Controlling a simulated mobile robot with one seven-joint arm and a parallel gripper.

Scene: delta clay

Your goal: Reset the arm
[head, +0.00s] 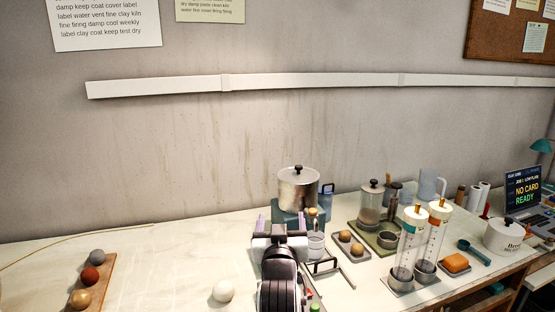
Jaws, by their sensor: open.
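My gripper (286,219) is in the lower middle of the head view, at the end of my dark arm (282,275). It points away from me over the worktable, and its two fingers stand apart. I see nothing held between them. A metal pot with a lid (298,188) stands on a blue-green block (290,212) just beyond the gripper. My arm hides part of the table and the things behind it.
A white ball (223,291) lies left of my arm. A wooden board (98,275) with several balls is at far left. The left-middle table (160,265) is mostly clear.

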